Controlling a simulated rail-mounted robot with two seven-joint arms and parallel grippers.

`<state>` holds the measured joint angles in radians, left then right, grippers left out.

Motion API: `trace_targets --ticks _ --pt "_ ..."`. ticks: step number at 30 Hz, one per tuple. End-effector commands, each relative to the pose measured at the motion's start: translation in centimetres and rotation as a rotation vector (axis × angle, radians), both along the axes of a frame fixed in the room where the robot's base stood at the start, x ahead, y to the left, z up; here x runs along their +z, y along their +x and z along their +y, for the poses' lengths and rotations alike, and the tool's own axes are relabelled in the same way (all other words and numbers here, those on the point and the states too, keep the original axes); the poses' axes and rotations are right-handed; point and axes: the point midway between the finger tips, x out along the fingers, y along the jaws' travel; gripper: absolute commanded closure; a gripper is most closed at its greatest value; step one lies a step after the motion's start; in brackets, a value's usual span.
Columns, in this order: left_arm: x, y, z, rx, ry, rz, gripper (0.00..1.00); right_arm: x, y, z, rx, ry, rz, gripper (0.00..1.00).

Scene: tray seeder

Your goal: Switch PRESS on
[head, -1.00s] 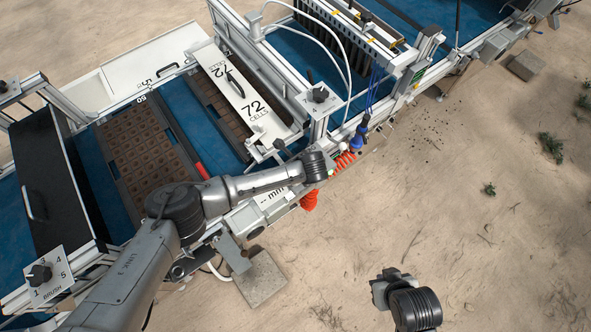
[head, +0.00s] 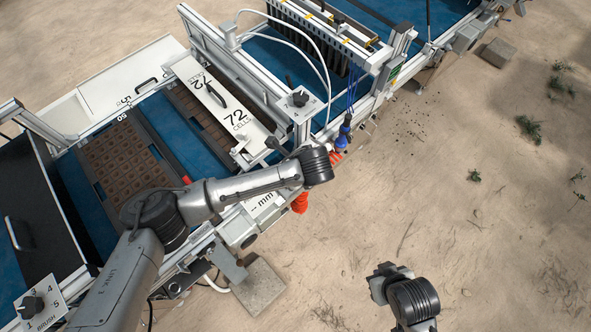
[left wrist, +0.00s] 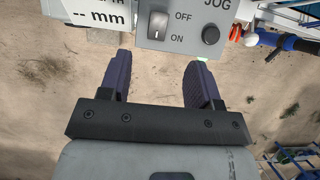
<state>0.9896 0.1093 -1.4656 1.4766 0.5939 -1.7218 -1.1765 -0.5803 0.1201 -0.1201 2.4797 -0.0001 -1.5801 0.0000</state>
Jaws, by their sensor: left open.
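In the left wrist view a grey panel (left wrist: 188,40) carries a black rocker switch (left wrist: 158,25) with OFF above and ON below at its right. The word PRESS is not visible, and I cannot tell which way the rocker is tipped. My left gripper (left wrist: 160,57) is open and empty, its dark fingers apart just below the panel's lower edge, with bare ground between them. In the head view my left wrist hides its gripper and the panel.
A round black JOG knob (left wrist: 211,34) sits right of the switch, and a "-- mm" display (left wrist: 98,14) sits to its left. Open sand lies to the right.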

Motion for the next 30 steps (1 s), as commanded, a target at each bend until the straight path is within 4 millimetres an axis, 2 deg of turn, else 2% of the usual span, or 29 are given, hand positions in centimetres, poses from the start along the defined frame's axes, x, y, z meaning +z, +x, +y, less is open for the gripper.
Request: trace_targets --ticks 3,9,30 --pt "1.2 -0.4 -0.4 -0.001 0.0 0.0 0.43 0.0 0.0 0.1 -0.002 0.003 -0.001 1.0" --pt "2.0 -0.7 -0.6 0.001 -0.001 0.001 0.43 0.0 0.0 0.1 -0.004 0.005 0.0 1.0" --pt "2.1 -0.8 -0.6 0.028 -0.009 -0.007 0.43 0.0 0.0 -0.2 0.004 -0.005 -0.001 1.0"
